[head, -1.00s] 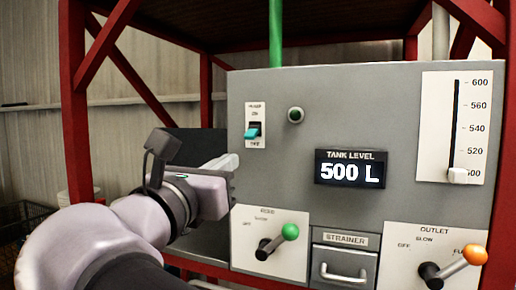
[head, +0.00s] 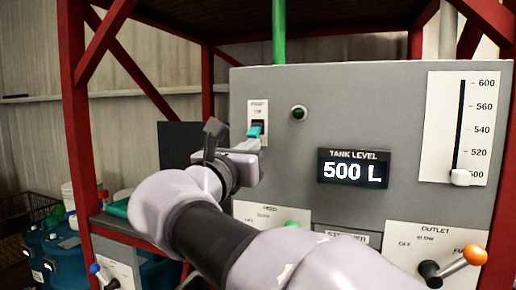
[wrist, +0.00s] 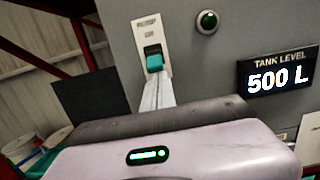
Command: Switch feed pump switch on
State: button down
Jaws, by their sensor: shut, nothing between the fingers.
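The feed pump switch (head: 256,131) is a teal rocker in a dark slot on a white plate, at the upper left of the grey panel. In the wrist view, the teal rocker (wrist: 154,63) shows with dark slot above it, so it seems to sit low. My gripper (head: 249,146) is shut and empty, its tips just below the rocker. In the wrist view, the pale fingertips (wrist: 157,86) reach the rocker's lower edge; I cannot tell whether they touch. They hide the plate's lower label. The round green lamp (head: 299,113) right of the switch looks dark.
The tank level display (head: 353,170) reads 500 L. A slider gauge (head: 461,130), an orange-knobbed outlet lever (head: 457,264) and a green-knobbed lever (head: 292,224) share the panel. My arm covers part of the strainer drawer (head: 346,238). Red frame posts (head: 77,130) stand at left.

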jog(key=shift+r+p, duration=0.15)
jog(key=shift+p, duration=0.15)
jog(key=shift+s+r+g+p, duration=0.15)
jog(key=shift+g+p, duration=0.25)
jog(key=shift+p, duration=0.2)
jog(key=shift+a+p, duration=0.1)
jog(key=shift+p, duration=0.3)
jog(key=r+p, duration=0.1)
jog(key=p, duration=0.1)
jog(key=r+p, duration=0.1)
jog(key=p, duration=0.1)
jog(key=shift+s+a+g+y, duration=0.15)
jog(key=shift+s+g+y, duration=0.15)
jog(key=shift+s, duration=0.1)
jog(key=shift+f, duration=0.15)
